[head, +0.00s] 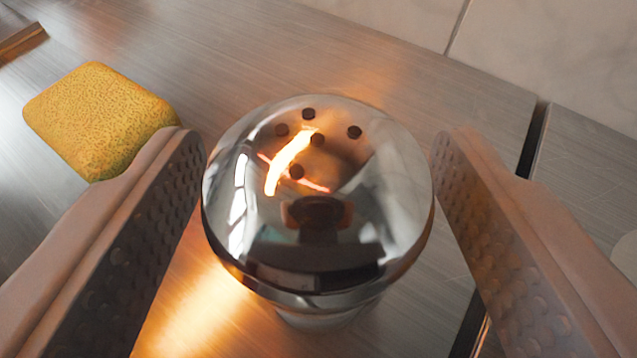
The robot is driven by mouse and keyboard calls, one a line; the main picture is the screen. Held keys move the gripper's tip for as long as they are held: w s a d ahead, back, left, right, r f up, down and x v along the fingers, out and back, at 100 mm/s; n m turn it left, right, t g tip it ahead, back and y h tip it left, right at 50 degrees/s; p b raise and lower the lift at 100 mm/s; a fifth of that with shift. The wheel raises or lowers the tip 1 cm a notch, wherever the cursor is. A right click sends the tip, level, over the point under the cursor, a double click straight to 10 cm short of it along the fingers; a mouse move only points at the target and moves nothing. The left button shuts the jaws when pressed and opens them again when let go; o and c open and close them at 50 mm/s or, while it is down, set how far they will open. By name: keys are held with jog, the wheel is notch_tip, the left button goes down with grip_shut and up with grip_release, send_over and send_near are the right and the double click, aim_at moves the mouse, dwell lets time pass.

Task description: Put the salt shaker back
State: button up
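The salt shaker (318,235) has a shiny chrome dome top with several dark holes. It stands upright on a brushed metal counter (330,52) in the middle of the head view, and its lower body is mostly hidden under the dome. My gripper (319,145) is open around the shaker, with one finger on the left and one on the right. A narrow gap shows between each finger and the dome. The left finger is very close to the dome's edge.
A yellow sponge (95,115) lies on the counter at the upper left, just beyond my left finger. A dark gap (533,138) runs between counter sections at the right. A pale tiled surface (560,45) borders the counter at the top right. The counter behind the shaker is clear.

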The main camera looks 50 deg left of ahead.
jog(key=shift+d+r, duration=0.1)
jog(key=shift+r, duration=0.1)
jog(key=v, duration=1.2)
jog(key=shift+s, duration=0.1)
jog(key=s+a+m+h, duration=0.1)
jog(key=s, duration=0.1)
jog(key=s+a+m+h, duration=0.1)
jog(key=s+a, duration=0.1)
jog(key=s+a+h, duration=0.1)
jog(key=s, duration=0.1)
jog(key=shift+s+a+f+m, duration=0.1)
jog(key=shift+a+m, duration=0.3)
jog(key=s+a+r+m+t+h, duration=0.2)
jog(key=s+r+m+t+h, duration=0.1)
jog(key=s, duration=0.9)
jog(key=s+a+r+m+t+h, duration=0.2)
jog(key=s+r+m+t+h, duration=0.2)
jog(key=s, duration=0.8)
jog(key=shift+s+r+m+t+h, duration=0.3)
jog(key=shift+r+t+h, duration=0.2)
jog(key=shift+r+t, duration=0.45)
jog(key=shift+a, duration=0.15)
